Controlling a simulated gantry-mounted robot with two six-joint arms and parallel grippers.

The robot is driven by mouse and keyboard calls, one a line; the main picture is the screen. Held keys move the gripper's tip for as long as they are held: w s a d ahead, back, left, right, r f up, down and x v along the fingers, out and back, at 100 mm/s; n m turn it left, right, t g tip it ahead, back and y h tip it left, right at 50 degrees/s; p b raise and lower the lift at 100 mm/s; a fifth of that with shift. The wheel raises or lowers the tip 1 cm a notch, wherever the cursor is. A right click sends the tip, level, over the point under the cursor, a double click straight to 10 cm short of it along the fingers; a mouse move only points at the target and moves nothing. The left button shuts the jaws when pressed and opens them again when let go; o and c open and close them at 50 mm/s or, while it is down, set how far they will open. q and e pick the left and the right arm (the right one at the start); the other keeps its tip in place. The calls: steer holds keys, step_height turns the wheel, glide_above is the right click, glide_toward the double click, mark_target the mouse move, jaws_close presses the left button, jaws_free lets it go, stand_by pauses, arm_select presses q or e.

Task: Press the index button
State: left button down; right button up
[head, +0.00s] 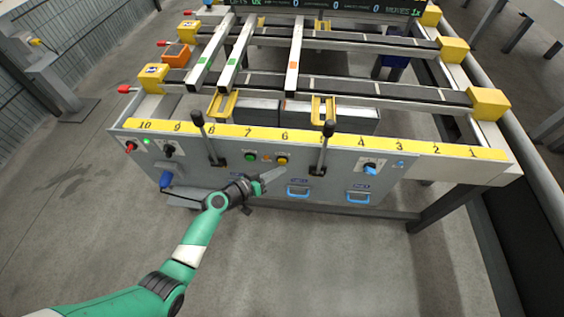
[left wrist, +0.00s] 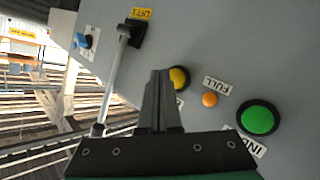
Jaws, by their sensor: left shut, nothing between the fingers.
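The green button (head: 250,156) is on the grey front panel (head: 225,172); in the left wrist view the green button (left wrist: 258,119) has a partly hidden label beginning "IN". A yellow button (head: 281,160) sits to its right in the head view. My left gripper (head: 281,170) is shut and empty, its tips just below the yellow button. In the left wrist view the fingers (left wrist: 158,74) overlap part of the yellow button (left wrist: 179,77); I cannot tell whether they touch it. My right gripper is not in view.
A small orange lamp (left wrist: 209,100) labelled "FULL" lies between the two buttons. A black-knobbed lever (head: 322,150) stands right of the yellow button, another (head: 208,138) left of the green one. Blue handles (head: 298,191) and a blue knob (head: 370,168) are farther right.

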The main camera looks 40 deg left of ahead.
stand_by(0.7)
arm_select(q)
steer(key=shift+w+a+b, duration=0.25)
steer(key=shift+w+b, duration=0.1)
